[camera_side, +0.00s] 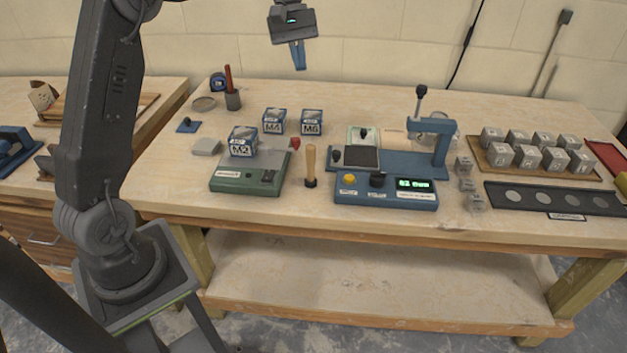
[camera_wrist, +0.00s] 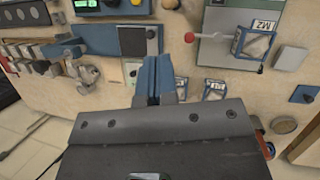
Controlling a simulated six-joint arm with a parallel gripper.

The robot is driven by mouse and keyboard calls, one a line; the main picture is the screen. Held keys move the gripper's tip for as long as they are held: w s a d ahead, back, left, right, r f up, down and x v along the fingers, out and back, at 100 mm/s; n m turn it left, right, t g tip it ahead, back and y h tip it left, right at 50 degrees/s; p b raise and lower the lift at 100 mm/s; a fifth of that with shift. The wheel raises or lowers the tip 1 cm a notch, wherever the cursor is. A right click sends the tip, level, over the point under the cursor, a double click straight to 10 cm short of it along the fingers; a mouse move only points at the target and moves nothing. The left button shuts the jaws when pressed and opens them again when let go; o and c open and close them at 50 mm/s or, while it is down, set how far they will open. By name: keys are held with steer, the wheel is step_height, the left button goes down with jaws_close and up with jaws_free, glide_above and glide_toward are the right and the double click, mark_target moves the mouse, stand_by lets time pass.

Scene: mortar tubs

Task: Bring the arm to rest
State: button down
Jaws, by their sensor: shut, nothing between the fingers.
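My gripper (camera_side: 299,57) is at the top of the side view, high above the back of the bench and in front of the pale block wall. Its blue fingers are together with nothing between them. In the wrist view my gripper (camera_wrist: 154,82) points at the bench, fingers shut and apart from everything on it. My dark arm stands at the left of the side view.
On the bench (camera_side: 265,205) are cubes M2 (camera_side: 242,141), M4 (camera_side: 273,121) and M6 (camera_side: 312,122). A blue press (camera_side: 433,145) with upright lever stands right of centre. Several grey cubes (camera_side: 528,157) fill a wooden tray.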

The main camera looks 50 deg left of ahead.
steer(key=s+d+r+m+t+y, duration=0.2)
steer(key=s+d+m, duration=0.1)
steer(key=s+d, duration=0.25)
steer(key=s+d+r+m+t+y, duration=0.1)
steer(key=s+d+r+m, duration=0.1)
steer(key=s+d, duration=0.4)
steer(key=s+d+f+m+t+y, duration=0.1)
steer(key=s+f+m, duration=0.1)
steer(key=s, duration=0.5)
steer(key=s+d+f+m+t, duration=0.2)
steer(key=s+f+m, duration=0.1)
steer(key=s, duration=0.3)
steer(key=shift+s+f+m+t+y, duration=0.3)
steer(key=shift+s+f+y, duration=0.05)
steer(key=shift+f+y, duration=0.1)
